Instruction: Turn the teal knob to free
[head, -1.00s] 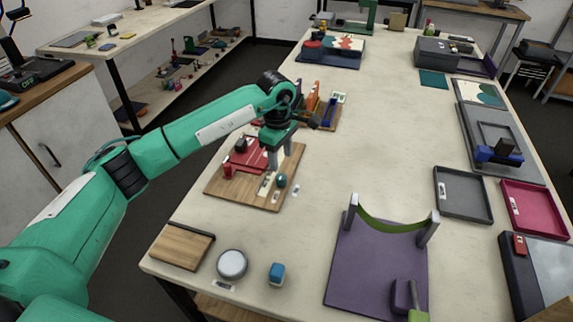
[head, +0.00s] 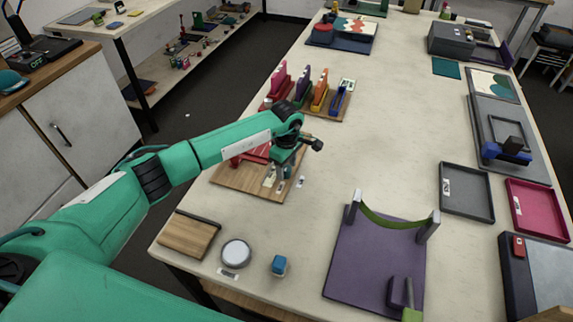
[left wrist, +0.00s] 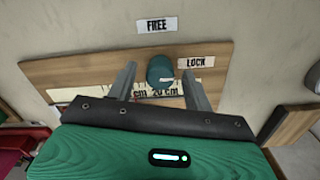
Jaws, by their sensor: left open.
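The teal knob (left wrist: 160,69) stands at the edge of a wooden board (left wrist: 60,72) in the left wrist view. A FREE label (left wrist: 157,24) lies beyond it and a LOCK label (left wrist: 196,62) lies just to its right. My left gripper (left wrist: 160,80) is open, with one finger on each side of the knob. I cannot tell whether the fingers touch it. In the head view my left gripper (head: 278,171) is low over the right part of the wooden board (head: 238,178) and hides the knob. My right gripper is not in view.
Several coloured holders (head: 318,92) stand just behind the board. A purple base with a green arc (head: 375,250) is to the right. The table's middle is clear.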

